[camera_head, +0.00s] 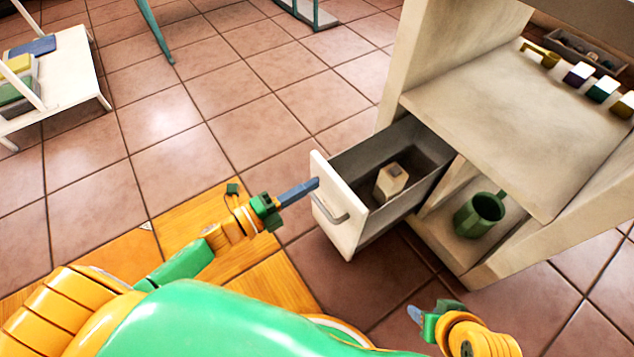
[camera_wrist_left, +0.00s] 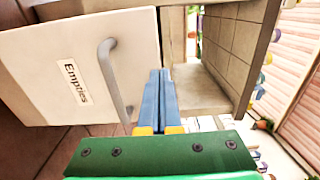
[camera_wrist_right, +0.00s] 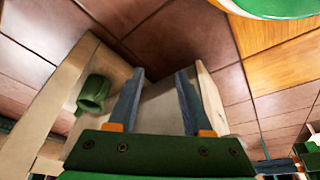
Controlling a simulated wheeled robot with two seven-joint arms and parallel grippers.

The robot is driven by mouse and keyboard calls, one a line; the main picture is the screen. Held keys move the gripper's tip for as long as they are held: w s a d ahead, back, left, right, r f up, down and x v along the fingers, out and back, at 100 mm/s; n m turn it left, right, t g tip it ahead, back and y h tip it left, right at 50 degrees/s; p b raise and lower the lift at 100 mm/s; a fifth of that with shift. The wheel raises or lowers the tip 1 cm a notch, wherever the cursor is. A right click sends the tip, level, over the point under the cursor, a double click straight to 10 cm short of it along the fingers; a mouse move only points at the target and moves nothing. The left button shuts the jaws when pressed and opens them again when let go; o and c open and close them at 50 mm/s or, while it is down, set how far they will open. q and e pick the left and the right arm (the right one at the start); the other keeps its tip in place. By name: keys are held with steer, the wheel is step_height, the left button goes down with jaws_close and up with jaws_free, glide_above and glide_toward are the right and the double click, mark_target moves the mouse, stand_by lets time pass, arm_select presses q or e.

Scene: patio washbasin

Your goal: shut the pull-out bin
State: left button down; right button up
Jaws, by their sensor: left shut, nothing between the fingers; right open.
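The pull-out bin (camera_head: 336,209) stands pulled out from the cabinet, with a white front, a grey bar handle (camera_head: 330,211) and a dark grey inside. A small beige box-like object (camera_head: 391,183) lies in it. In the left wrist view the bin front (camera_wrist_left: 75,65) carries an "Empties" label. My left gripper (camera_head: 316,183) is shut and empty; its fingertips are at the upper part of the bin front, and I cannot tell whether they touch. My right gripper (camera_head: 414,313) is open and empty, low in front of the cabinet. It also shows in the right wrist view (camera_wrist_right: 160,80).
The cabinet (camera_head: 500,120) has an open lower shelf with a green mug (camera_head: 479,215), right of the bin. Small coloured jars (camera_head: 577,75) and a tray (camera_head: 580,48) are on its upper level. A white rack (camera_head: 70,75) stands at far left. Tiled floor between is clear.

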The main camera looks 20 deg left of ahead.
arm_select(q)
steer(key=shift+x, duration=1.3)
arm_select(e)
steer(key=shift+w+a+r+t, duration=0.15)
steer(key=shift+w+r+t, duration=0.15)
steer(key=shift+w, duration=0.35)
steer(key=shift+w+a+r+t, duration=0.2)
steer(key=shift+w+t, duration=0.25)
steer(key=shift+w, duration=0.25)
steer(key=shift+w+a+r+t, duration=0.15)
steer(key=shift+w+r+t, duration=0.15)
steer(key=shift+w, duration=0.35)
